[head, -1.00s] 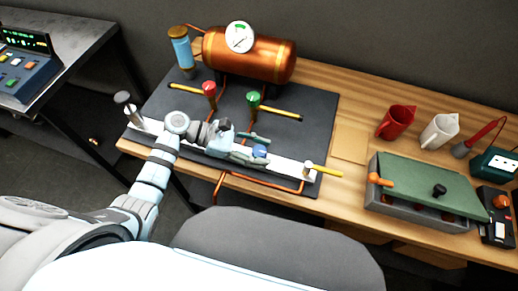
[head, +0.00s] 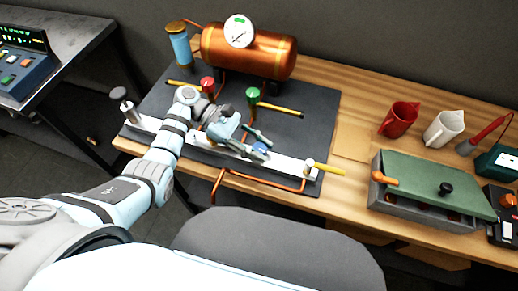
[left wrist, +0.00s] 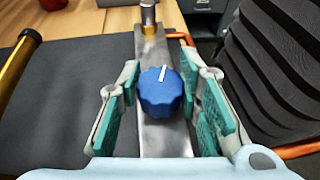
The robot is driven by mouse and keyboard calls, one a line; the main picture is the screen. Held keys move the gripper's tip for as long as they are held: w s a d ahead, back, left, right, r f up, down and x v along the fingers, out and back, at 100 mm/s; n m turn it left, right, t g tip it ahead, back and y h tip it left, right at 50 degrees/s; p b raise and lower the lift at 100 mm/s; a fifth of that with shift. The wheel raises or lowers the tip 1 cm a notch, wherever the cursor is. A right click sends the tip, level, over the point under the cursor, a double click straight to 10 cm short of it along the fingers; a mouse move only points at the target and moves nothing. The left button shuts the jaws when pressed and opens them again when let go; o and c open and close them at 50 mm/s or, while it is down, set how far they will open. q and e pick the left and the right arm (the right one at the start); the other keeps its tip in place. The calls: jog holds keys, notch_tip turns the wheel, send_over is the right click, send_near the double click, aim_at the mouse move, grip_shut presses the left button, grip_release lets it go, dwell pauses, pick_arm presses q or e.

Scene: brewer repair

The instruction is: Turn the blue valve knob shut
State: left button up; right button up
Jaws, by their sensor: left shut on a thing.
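The blue valve knob (head: 260,147) sits on the pale metal rail (head: 285,165) along the front of the dark mat. In the left wrist view the knob (left wrist: 161,92) is round and ribbed. The white line on its top points away from my gripper, leaning slightly right. The pads' contact with the knob is partly hidden. My right gripper is out of view.
A red knob (head: 208,84) and a green knob (head: 253,94) stand behind the rail, before the copper boiler (head: 250,52). A yellow-handled valve (head: 322,167) is at the rail's right end. A grey box with a green lid (head: 435,185) stands further right.

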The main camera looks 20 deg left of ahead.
pick_arm(q)
jog(key=shift+w+f+m+g+y+b, duration=0.1)
jog(key=shift+f+m+g+y+b, duration=0.15)
jog(key=shift+m+g+b, duration=0.6)
jog(key=shift+w+r+m+g+p, duration=0.1)
jog(key=shift+r+m+g+p, duration=0.15)
jog(key=shift+m+g+p, duration=0.15)
jog(key=shift+r+m+g+y, duration=0.15)
jog(key=shift+m+g+y, duration=0.1)
jog(key=shift+g+y, duration=0.1)
jog(key=shift+m+g, duration=0.3)
jog(key=shift+f+m+g+y+b, duration=0.4)
jog(key=shift+f+b, duration=0.05)
jog(key=shift+b, duration=0.7)
jog(key=shift+r+m+g+b, duration=0.25)
jog(key=shift+m+g+b, duration=0.05)
jog(key=shift+b, duration=0.2)
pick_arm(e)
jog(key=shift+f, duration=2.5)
pick_arm(q)
jog(key=shift+s, duration=0.2)
jog(key=o, duration=1.2)
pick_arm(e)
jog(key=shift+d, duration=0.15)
